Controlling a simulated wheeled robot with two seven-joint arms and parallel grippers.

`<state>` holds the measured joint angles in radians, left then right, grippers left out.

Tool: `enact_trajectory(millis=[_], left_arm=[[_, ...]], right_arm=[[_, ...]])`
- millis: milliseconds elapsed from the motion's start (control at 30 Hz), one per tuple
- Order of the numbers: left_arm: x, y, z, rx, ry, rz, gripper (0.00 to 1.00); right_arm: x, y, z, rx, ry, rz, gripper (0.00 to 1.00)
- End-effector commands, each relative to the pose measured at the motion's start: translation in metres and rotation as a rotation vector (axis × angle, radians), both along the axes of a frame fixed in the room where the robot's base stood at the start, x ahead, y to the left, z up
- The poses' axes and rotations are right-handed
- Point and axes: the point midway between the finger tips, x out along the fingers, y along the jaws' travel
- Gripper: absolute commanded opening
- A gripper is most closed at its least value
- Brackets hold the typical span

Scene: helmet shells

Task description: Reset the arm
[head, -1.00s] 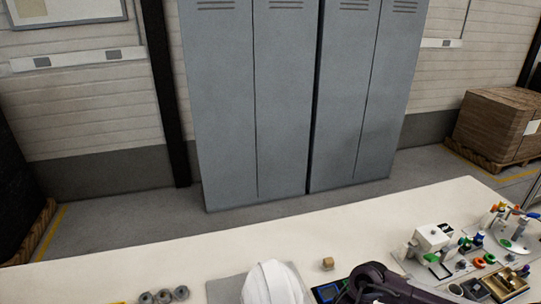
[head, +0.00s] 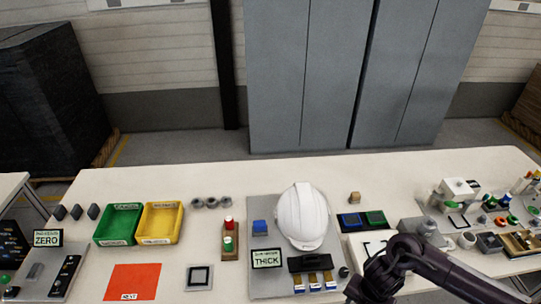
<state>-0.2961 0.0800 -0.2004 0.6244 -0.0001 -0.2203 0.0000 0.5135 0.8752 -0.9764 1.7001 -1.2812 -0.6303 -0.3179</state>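My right arm, dark purple, comes in from the lower right and bends down to the bottom edge beside the helmet station. Its lower end is cut off by the frame, so no gripper fingers show. My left arm and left gripper are not in view. A white helmet shell (head: 302,216) sits on a grey station plate (head: 262,206) just left of my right arm, apart from it in the picture.
On the white table (head: 200,178) stand a green bin (head: 118,224), a yellow bin (head: 160,222), a red mat (head: 133,282), a "THICK" sign (head: 267,259) and a "ZERO" sign (head: 47,238). Several small fixtures crowd the right side. The table's back strip is mostly clear.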

Motion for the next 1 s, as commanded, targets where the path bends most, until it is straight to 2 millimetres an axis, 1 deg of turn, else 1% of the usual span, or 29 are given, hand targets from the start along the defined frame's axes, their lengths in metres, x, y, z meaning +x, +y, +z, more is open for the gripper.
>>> enact_trajectory(millis=[33,67,167,200,267,367,433,567,600,667,700,767,800,833,900,1000], left_arm=[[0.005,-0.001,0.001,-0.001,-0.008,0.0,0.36],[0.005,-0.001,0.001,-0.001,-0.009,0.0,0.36],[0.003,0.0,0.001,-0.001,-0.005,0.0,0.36],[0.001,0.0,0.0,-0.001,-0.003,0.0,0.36],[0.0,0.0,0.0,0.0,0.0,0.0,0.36],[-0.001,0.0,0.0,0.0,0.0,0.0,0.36],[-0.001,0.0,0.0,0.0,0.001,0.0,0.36],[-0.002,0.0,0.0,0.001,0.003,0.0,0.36],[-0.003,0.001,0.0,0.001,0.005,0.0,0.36],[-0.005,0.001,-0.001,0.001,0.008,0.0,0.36],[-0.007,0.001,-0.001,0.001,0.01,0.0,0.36],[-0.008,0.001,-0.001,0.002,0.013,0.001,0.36],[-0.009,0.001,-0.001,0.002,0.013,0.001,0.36],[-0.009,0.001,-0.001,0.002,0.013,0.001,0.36],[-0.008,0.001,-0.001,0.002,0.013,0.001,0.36],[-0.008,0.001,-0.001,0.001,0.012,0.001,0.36]], right_arm=[[0.0,0.01,0.0,0.016,-0.013,-0.005,0.51],[0.0,0.015,0.0,0.023,-0.019,-0.01,0.51],[0.002,0.032,0.001,0.052,-0.051,-0.03,0.51],[0.003,0.041,0.001,0.068,-0.064,-0.04,0.51],[0.004,0.053,0.003,0.09,-0.087,-0.059,0.51],[0.006,0.081,0.009,0.142,-0.131,-0.107,0.51],[0.008,0.103,0.016,0.189,-0.168,-0.159,0.51],[0.012,0.147,0.037,0.296,-0.241,-0.314,0.51],[0.013,0.159,0.047,0.331,-0.262,-0.382,0.51],[0.016,0.175,0.065,0.393,-0.291,-0.514,0.51],[0.017,0.181,0.078,0.432,-0.306,-0.626,0.51],[0.019,0.182,0.099,0.484,-0.318,-0.823,0.51],[0.019,0.177,0.11,0.506,-0.317,-0.957,0.51],[0.018,0.172,0.117,0.517,-0.316,-1.051,0.51],[0.015,0.156,0.128,0.529,-0.303,-1.243,0.51],[0.006,0.132,0.137,0.522,-0.275,-1.471,0.51]])
